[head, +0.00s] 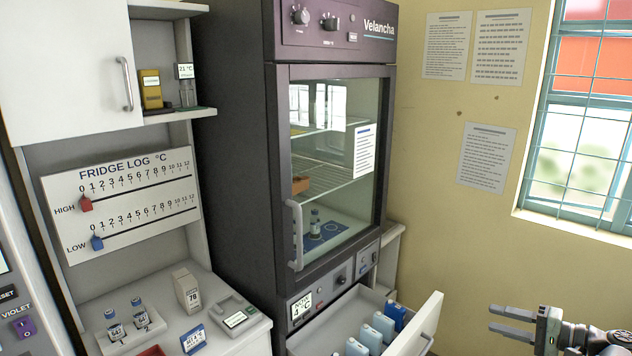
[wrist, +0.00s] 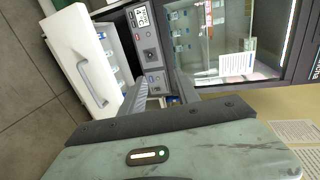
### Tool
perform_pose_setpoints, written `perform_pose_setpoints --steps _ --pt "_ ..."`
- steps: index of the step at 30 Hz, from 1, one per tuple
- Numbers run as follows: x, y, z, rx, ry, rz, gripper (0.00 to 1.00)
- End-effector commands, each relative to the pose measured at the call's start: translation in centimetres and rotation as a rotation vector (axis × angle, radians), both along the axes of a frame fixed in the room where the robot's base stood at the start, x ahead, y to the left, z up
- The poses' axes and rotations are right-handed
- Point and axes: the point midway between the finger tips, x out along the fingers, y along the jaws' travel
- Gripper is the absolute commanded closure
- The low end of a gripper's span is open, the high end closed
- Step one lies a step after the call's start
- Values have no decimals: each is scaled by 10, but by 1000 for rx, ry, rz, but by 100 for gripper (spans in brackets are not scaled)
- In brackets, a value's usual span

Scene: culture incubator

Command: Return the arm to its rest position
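My gripper (head: 492,319) is at the lower right in the head view, in front of the yellow wall and right of the open drawer. Its two fingers point left and stand apart with nothing between them. In the wrist view the fingers (wrist: 160,90) also show spread and empty, with the incubator and the drawer beyond them. Only the end of my arm shows in the head view; the rest is out of frame.
The dark incubator (head: 232,150) stands in the middle, its glass door (head: 350,125) shut. Its lower drawer (head: 428,325) is pulled out and holds several blue-white packs. A counter (head: 245,340) with vials is at left. A barred window (head: 585,130) is at right.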

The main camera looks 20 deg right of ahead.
Motion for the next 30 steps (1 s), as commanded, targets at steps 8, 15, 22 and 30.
perform_pose_setpoints --steps 8,15,22,30 --pt "38 42 -26 -49 106 81 62" --pt "81 107 -63 -147 251 201 62" --pt "123 213 -117 -366 445 394 62" --pt "142 346 -172 -821 617 644 62"
